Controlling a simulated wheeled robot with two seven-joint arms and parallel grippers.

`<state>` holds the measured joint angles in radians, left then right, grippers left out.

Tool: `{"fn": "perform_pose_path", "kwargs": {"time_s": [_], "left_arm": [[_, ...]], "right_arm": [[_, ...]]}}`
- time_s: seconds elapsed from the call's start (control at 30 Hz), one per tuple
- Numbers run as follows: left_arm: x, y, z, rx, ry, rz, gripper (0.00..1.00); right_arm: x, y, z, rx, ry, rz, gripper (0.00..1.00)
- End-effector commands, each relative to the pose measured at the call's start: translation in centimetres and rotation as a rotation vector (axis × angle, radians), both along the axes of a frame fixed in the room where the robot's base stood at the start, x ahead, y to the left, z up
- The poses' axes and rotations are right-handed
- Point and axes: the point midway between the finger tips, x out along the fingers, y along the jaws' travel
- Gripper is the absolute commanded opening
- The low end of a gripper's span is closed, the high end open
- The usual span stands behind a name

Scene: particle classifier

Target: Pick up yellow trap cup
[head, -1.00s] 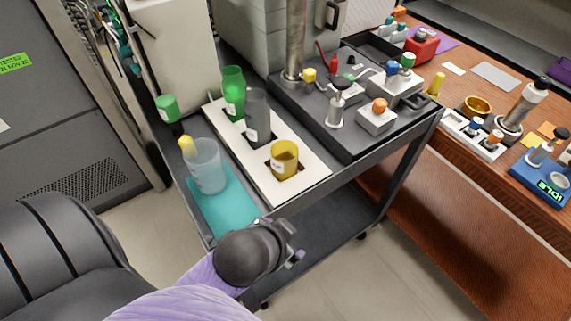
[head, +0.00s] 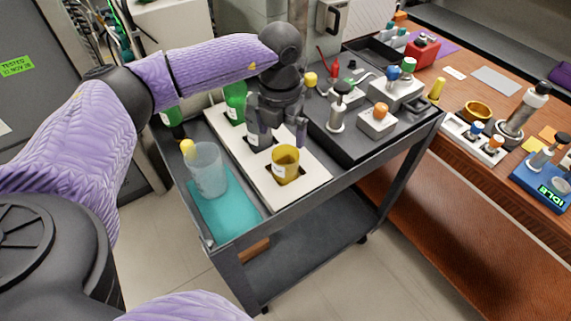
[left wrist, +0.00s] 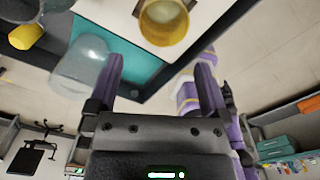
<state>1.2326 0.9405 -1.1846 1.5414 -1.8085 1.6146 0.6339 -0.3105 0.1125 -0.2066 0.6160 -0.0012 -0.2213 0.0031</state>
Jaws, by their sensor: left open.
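The yellow trap cup (head: 286,166) stands upright in a slot of the white tray (head: 262,189) on the cart, with a pale label on its side. It also shows at the top of the left wrist view (left wrist: 165,22), its open mouth visible. My left gripper (head: 280,138) is open and empty, its fingers pointing down, just behind and above the cup in the head view. In the left wrist view its two fingers (left wrist: 158,68) are spread wide, with the cup beyond their tips. My right gripper is not in view.
A clear beaker (head: 208,172) stands on a teal mat (head: 232,212) to the left. A dark platform (head: 350,140) with instruments lies to the right.

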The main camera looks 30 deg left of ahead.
Motion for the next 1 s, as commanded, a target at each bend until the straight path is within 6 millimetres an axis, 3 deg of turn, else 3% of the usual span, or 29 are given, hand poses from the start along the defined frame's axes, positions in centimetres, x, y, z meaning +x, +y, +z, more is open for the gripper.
{"fn": "perform_pose_path", "kwargs": {"time_s": [0.4, 0.53, 0.73, 1.0], "left_arm": [[1.2, -0.2, -8.6, 0.002, 0.005, -0.004, 1.00], [1.1, -0.2, -9.8, 0.001, 0.003, -0.004, 1.00], [1.1, -0.2, -9.7, 0.000, 0.002, -0.005, 1.00], [1.1, -0.2, -9.7, -0.001, 0.002, -0.005, 0.43]], "right_arm": [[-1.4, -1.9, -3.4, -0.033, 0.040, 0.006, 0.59], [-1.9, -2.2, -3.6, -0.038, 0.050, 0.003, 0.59], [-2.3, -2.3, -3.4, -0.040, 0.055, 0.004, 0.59], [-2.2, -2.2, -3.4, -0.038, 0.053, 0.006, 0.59]]}}
